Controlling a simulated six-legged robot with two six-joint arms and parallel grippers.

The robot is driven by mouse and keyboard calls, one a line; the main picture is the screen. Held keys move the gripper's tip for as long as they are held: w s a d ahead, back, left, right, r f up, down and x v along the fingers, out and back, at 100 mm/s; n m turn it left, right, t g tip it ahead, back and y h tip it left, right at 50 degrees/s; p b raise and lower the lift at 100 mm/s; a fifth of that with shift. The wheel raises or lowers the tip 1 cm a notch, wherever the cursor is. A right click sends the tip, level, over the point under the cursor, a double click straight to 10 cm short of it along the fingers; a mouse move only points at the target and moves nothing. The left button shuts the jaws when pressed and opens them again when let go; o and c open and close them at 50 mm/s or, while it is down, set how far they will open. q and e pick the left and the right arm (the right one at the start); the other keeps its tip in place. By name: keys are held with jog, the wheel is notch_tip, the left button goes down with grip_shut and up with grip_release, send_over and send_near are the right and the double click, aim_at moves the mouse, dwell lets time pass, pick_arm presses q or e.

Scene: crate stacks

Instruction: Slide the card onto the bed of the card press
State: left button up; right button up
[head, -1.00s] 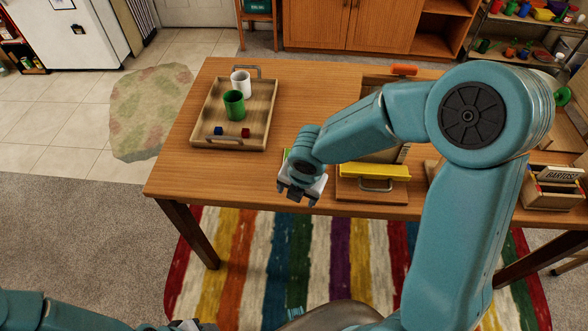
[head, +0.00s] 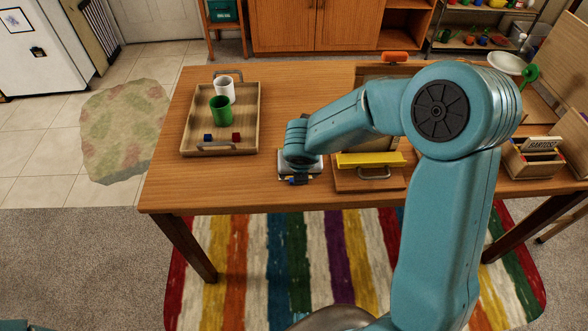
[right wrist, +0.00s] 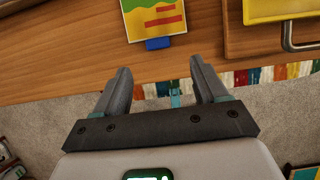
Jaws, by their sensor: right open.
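The card (right wrist: 154,18) lies on the table in the right wrist view, with yellow, green and red areas and a blue tab (right wrist: 158,43) toward me. In the head view my right arm hides most of it. The card press (head: 345,180) stands just right of it, a wooden base with a yellow bar (head: 370,160) and a metal handle. My right gripper (right wrist: 160,68) is open and empty, its fingertips just short of the tab. It also shows in the head view (head: 298,179) near the table's front edge. My left gripper is out of view.
A wooden tray (head: 245,130) with a white cup (head: 225,90), a green cup (head: 221,110) and red and blue cubes stands at left. A wooden card box (head: 535,165) stands at right.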

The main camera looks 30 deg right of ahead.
aim_at(297, 187)
jog(key=x, duration=0.3)
jog(key=shift+s, duration=0.1)
jog(key=b+x, duration=0.1)
jog(key=x, duration=0.4)
jog(key=shift+a+f+b, duration=0.15)
jog(key=shift+a+b, duration=0.05)
jog(key=shift+b, duration=0.2)
jog(key=c, duration=1.2)
